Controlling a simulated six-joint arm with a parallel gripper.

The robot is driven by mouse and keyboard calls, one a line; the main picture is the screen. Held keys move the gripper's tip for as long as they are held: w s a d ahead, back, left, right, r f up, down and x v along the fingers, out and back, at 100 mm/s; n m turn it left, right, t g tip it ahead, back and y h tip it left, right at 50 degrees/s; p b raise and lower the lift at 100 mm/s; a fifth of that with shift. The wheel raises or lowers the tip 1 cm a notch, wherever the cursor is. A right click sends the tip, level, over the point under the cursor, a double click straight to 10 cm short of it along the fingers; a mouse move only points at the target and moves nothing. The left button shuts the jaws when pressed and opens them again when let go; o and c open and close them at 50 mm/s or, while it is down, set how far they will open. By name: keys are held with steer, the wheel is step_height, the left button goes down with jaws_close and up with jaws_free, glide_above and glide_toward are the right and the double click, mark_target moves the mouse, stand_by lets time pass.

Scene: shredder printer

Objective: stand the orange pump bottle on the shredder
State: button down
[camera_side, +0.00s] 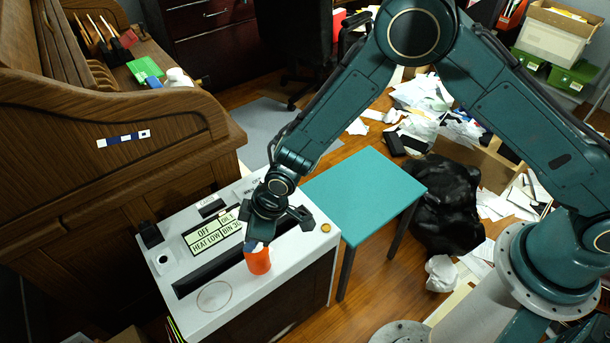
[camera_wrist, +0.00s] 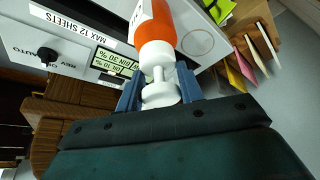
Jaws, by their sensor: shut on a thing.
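The orange pump bottle (camera_side: 258,262) is upright at the right end of the shredder's slot, its top hidden by my gripper (camera_side: 262,236). My gripper is shut on the bottle's white pump (camera_wrist: 160,72), with the blue fingers on both sides of it in the wrist view. The orange body (camera_wrist: 155,24) points away from the wrist there. The white shredder (camera_side: 318,238) has a long dark slot and a lit display on top. A thin ring (camera_side: 214,296) is marked on its top, to the left of the bottle. I cannot tell whether the bottle's base touches the shredder.
A wooden roll-top desk (camera_side: 110,180) stands close at left. A teal table (camera_side: 365,190) is beside the shredder at right. A black bag (camera_side: 445,205) and scattered papers lie on the floor. The shredder's top around the ring is clear.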

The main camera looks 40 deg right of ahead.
steer(key=shift+f, duration=0.3)
steer(key=c, duration=0.8)
jaws_free()
steer(key=shift+r, duration=0.1)
steer(key=shift+v, duration=6.8)
